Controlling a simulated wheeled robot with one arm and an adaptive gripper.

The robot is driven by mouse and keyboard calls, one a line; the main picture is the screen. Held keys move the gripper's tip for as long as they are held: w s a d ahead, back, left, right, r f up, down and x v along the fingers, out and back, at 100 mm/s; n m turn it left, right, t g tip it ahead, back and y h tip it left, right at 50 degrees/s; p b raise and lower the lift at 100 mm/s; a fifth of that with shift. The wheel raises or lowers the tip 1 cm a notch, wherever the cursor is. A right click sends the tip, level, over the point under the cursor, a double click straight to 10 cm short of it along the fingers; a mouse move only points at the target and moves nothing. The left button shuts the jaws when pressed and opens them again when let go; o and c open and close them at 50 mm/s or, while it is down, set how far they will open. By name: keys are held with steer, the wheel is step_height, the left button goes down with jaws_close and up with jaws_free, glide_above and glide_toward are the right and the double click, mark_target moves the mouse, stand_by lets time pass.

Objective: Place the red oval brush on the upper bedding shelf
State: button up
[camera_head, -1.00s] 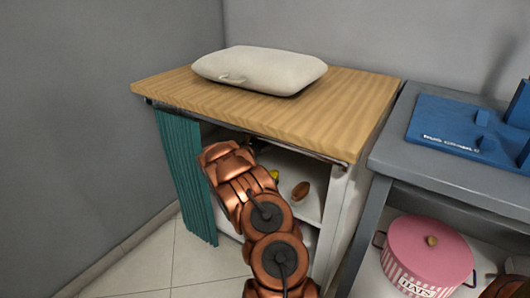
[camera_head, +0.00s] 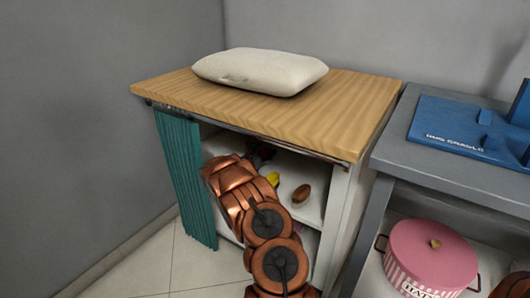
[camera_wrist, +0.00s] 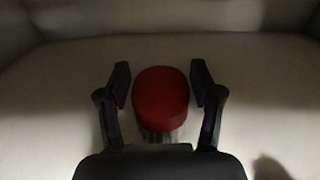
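The red oval brush (camera_wrist: 160,98) is in the middle of the wrist view, over a pale surface, with its bristles at the lower edge. My gripper (camera_wrist: 160,80) has one dark finger on each side of it, with a narrow gap on both sides. It looks open around the brush. In the head view my arm reaches into the upper shelf (camera_head: 308,213) of the cabinet under the wooden top. A small dark red patch (camera_head: 266,150) there may be the brush. My fingers are mostly hidden by the arm and the cabinet top.
A brown oval thing (camera_head: 301,194) and a yellow thing (camera_head: 272,180) are on the shelf near my arm. A teal curtain (camera_head: 186,178) hangs at the left of the opening. The wooden top (camera_head: 340,110) overhangs it and bears a white pillow (camera_head: 262,71).

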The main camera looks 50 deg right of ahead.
steer(key=shift+o, duration=0.9)
steer(key=shift+r, duration=0.2)
steer(key=a+p, duration=0.1)
steer(key=a, duration=0.3)
steer(key=a+p, duration=0.1)
steer(key=a, duration=0.3)
steer(key=a+p, duration=0.1)
steer(key=a, duration=0.3)
steer(key=shift+s, duration=0.25)
steer(key=shift+p, duration=0.3)
